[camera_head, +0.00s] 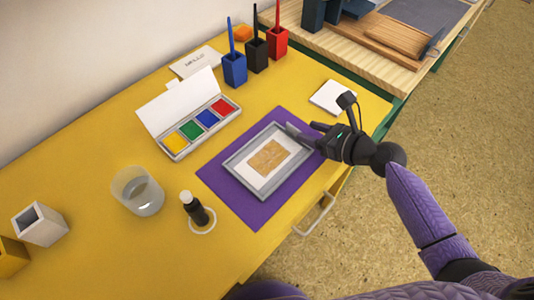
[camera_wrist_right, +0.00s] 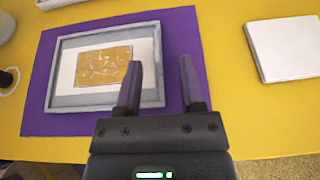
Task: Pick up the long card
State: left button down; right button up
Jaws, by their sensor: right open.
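A white card with a tan printed rectangle (camera_head: 268,159) lies flat inside a grey-rimmed tray (camera_head: 241,181) on a purple mat (camera_head: 226,192). It also shows in the right wrist view, where the white card (camera_wrist_right: 67,70) fills much of the tray (camera_wrist_right: 55,68). Which card is the long one I cannot tell for sure. My right gripper (camera_head: 302,127) is open and empty at the tray's right edge. In the right wrist view its fingers (camera_wrist_right: 161,62) are apart, the left one overlapping the tray's right rim and the right one over bare mat. My left gripper is not in view.
A white square pad (camera_head: 331,97) lies right of the mat. A paint box (camera_head: 200,125), a glass (camera_head: 138,192) and a dark bottle (camera_head: 195,209) stand to the left. Blue, black and red holders (camera_head: 256,54) stand behind. A white printed card (camera_head: 195,62) lies near the wall.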

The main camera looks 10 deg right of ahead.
aim_at(297, 129)
jog(key=b+x, duration=0.1)
jog(key=x, duration=0.1)
jog(key=b+x, duration=0.1)
jog(key=x, duration=0.1)
jog(key=shift+a+f, duration=0.2)
jog(key=shift+f, duration=0.25)
jog(key=shift+r, duration=0.15)
jog(key=shift+c, duration=0.5)
grip_shut()
